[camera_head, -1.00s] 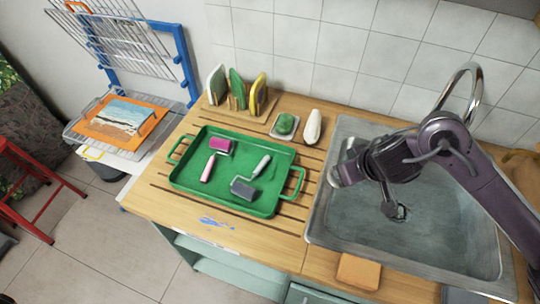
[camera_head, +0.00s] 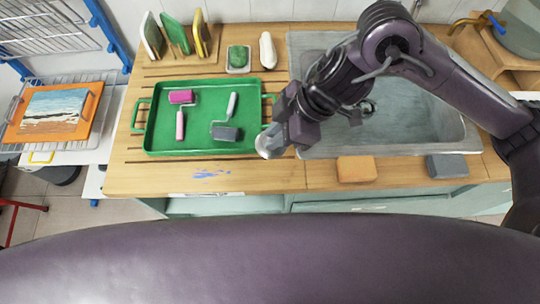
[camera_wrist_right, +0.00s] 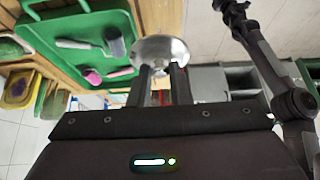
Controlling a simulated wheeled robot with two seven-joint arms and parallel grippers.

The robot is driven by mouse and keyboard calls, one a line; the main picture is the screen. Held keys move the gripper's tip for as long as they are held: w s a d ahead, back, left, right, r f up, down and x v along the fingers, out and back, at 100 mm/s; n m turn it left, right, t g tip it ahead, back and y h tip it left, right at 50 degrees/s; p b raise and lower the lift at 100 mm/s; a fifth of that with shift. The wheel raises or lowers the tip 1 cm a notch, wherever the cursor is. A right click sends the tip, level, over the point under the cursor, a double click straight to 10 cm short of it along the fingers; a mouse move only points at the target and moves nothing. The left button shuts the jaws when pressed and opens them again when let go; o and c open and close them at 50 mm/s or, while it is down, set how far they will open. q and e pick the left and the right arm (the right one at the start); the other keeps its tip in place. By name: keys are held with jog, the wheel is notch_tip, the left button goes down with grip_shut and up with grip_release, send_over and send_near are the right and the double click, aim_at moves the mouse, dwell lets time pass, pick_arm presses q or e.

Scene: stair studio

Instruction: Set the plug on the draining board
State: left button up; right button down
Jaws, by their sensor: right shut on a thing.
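The plug (camera_head: 265,145) is a round silvery disc. My right gripper (camera_head: 278,138) is shut on it near the right end of the green tray. In the right wrist view, the plug (camera_wrist_right: 160,48) shows between the two fingertips (camera_wrist_right: 163,72). The draining board (camera_head: 150,178) is the slatted wooden surface left of the sink; the green tray covers much of it. I cannot tell whether the plug touches the wood. My left arm appears at the right of the right wrist view, its gripper (camera_wrist_right: 232,10) small and dark at the top edge.
The green tray (camera_head: 150,128) holds a pink roller (camera_head: 181,97) and a grey roller (camera_head: 226,133). The steel sink (camera_head: 440,128) lies to the right. An orange sponge (camera_head: 356,169) and a grey block (camera_head: 447,166) lie along its front edge.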

notch_tip(320, 180, down, 10)
jog(key=shift+f, duration=0.1)
notch_tip(320, 180, down, 5)
jog(key=shift+f+p, duration=0.1)
jog(key=shift+p, duration=0.25)
pick_arm(q)
jog(key=shift+a+r, duration=0.45)
jog(key=shift+a, duration=0.05)
pick_arm(e)
jog(key=shift+a, duration=0.1)
jog(key=shift+f, duration=0.15)
pick_arm(q)
jog(key=shift+f, duration=0.1)
pick_arm(e)
jog(key=c, duration=1.3)
grip_release()
jog(key=shift+c, duration=0.2)
